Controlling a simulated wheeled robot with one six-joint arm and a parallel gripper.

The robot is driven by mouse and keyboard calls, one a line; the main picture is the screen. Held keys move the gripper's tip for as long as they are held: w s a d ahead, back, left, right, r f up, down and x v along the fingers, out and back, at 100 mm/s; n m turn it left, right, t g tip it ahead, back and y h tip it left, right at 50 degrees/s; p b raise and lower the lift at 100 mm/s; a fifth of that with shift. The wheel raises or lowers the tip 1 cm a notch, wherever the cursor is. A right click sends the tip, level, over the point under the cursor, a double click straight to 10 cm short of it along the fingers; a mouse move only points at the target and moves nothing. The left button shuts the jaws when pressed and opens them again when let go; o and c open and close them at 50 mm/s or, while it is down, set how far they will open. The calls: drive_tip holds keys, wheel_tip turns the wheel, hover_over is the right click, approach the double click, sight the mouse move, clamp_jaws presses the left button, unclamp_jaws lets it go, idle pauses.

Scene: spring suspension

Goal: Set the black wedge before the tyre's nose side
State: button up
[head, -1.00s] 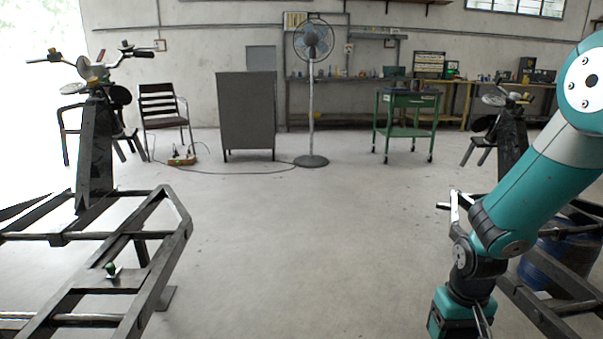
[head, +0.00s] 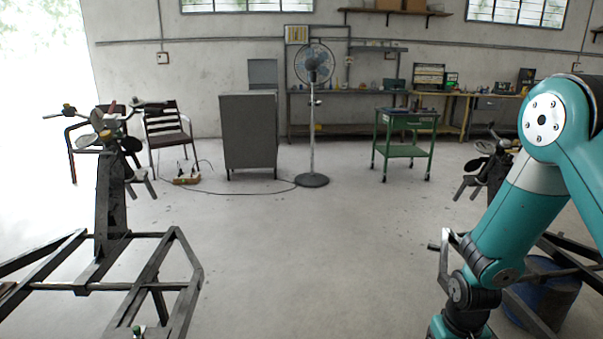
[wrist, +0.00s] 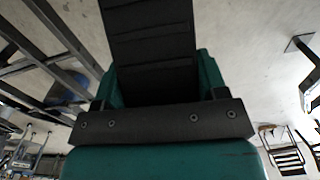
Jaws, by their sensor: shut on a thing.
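In the wrist view, my gripper (wrist: 155,72) has its teal fingers on both sides of a dark, ridged block, which I take to be the black wedge (wrist: 148,32). The fingers are closed on it, and its far end runs out of the top of the picture. In the head view, my arm reaches down at the right and its end is cut off by the bottom edge, so the wedge does not show there. I see no tyre that I can make out in either view.
A dark metal frame with handlebars (head: 108,195) stands at the left, and another (head: 490,170) at the right behind my arm. A blue drum (head: 545,295) is under the right frame. A fan (head: 313,120), grey cabinet (head: 248,135) and green cart (head: 404,150) stand behind. The middle floor is clear.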

drive_tip(key=r+p, duration=0.2)
drive_tip(key=r, duration=0.1)
drive_tip(key=r+p, duration=0.1)
drive_tip(key=p, duration=0.1)
drive_tip(key=shift+s+r, duration=0.25)
drive_tip(key=shift+r, duration=0.15)
idle(0.6)
